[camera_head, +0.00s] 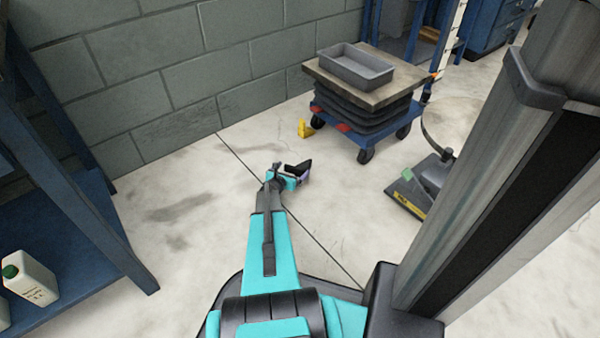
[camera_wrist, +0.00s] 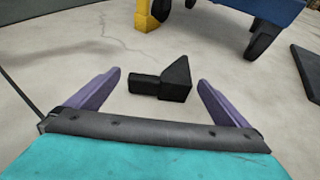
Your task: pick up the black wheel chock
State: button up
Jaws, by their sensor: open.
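The black wheel chock (camera_wrist: 175,82) lies on the concrete floor in the wrist view, a wedge with a smaller block on its left side. My gripper (camera_wrist: 158,88) is open, with one purple finger to the left of the chock and one to the right. The chock stands a little beyond the gap between the fingertips, and neither finger visibly touches it. In the head view the chock (camera_head: 300,167) shows as a dark shape at the end of my arm. My gripper (camera_head: 297,175) partly hides it there.
A yellow chock-like block (camera_head: 304,128) stands on the floor beyond. A blue wheeled lift table (camera_head: 362,130) carries a grey tray (camera_head: 355,76). A dark plate-like machine (camera_head: 420,187) is to the right. A blue shelf (camera_head: 75,200) stands left. Floor around the black chock is clear.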

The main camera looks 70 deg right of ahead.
jog(key=shift+x, duration=0.85)
jog(key=c, duration=1.1)
jog(key=shift+r, duration=0.25)
jog(key=shift+r+p, duration=0.6)
jog(key=shift+r, duration=0.3)
jog(key=s+a+r+p, duration=0.1)
jog(key=a, duration=0.4)
jog(key=s+a+r+p, duration=0.1)
jog(key=a+p, duration=0.1)
jog(key=a, duration=0.3)
jog(key=s+a+r+p, duration=0.1)
jog(key=s+a, duration=0.1)
jog(key=a, duration=0.3)
jog(key=shift+a+p, duration=0.25)
jog(key=shift+p, duration=0.05)
jog(key=shift+f, duration=0.1)
